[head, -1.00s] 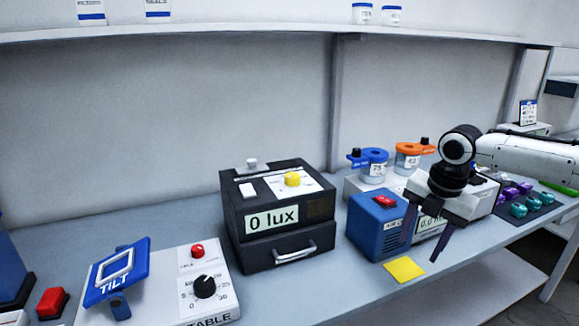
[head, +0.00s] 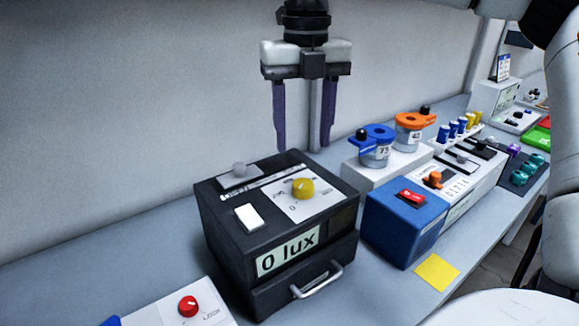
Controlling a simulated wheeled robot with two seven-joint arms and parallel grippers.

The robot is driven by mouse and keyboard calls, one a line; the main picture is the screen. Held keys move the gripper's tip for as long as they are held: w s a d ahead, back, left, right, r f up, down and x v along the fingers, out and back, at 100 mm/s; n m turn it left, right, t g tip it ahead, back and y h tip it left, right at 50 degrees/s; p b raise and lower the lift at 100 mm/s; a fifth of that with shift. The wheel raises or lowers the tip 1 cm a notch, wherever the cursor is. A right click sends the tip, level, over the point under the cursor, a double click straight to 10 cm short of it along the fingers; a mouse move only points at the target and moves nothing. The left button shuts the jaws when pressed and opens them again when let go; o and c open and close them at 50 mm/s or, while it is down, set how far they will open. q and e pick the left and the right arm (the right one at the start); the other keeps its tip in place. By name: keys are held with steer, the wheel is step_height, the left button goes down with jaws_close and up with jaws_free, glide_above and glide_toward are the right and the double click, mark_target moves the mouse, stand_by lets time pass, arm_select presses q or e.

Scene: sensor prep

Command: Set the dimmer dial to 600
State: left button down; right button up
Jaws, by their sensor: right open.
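The dimmer dial is a yellow knob (head: 303,188) on a white scale panel on top of a black box (head: 225,222). The box's display (head: 288,252) reads "0 lux". My right gripper (head: 304,145) points down, open and empty, with purple fingers. It hangs above and behind the yellow knob in the picture, apart from it. My left gripper is not in view.
A drawer handle (head: 317,281) sticks out at the box's front. Right of it stand a blue box (head: 402,226) with a red switch, and blue (head: 374,140) and orange (head: 414,121) lidded jars. A yellow note (head: 437,272) lies in front. A red knob (head: 188,306) shows at lower left.

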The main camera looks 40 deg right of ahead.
mark_target(303, 183)
step_height(303, 183, down, 9)
steer(key=shift+s+f, duration=0.15)
steer(key=shift+f, duration=0.05)
steer(key=c, duration=1)
